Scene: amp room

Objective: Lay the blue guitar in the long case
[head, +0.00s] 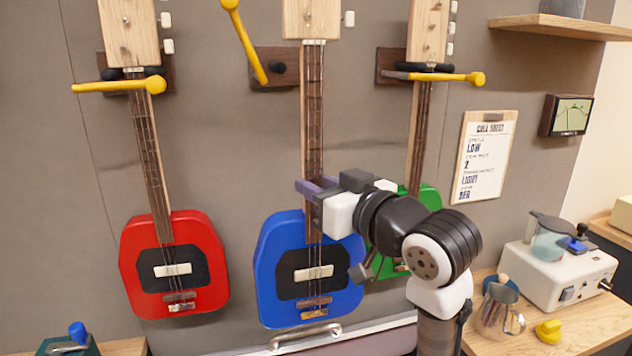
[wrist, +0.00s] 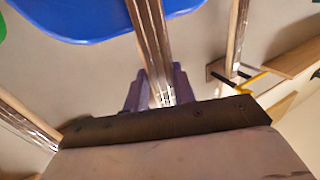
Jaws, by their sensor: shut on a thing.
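The blue guitar (head: 272,275) hangs upright in the middle, between a red and a green one. My gripper (head: 313,190) is shut on its neck just above the body. In the wrist view the neck (wrist: 153,50) runs between the purple fingers of the gripper (wrist: 158,90), with the blue body (wrist: 90,22) at the top. The neck stands to the right of its wall hanger (head: 278,68), apart from the peg. That hanger's yellow arm (head: 246,42) is swung up. A pale long edge with a metal handle (head: 305,336) shows at the bottom; I cannot tell if it is the case.
The red guitar (head: 205,245) and green guitar (head: 428,197) hang close on either side, with yellow arms across their necks. My arm hides much of the green one. A bench at right holds a metal jug (head: 500,310) and a white machine (head: 556,275).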

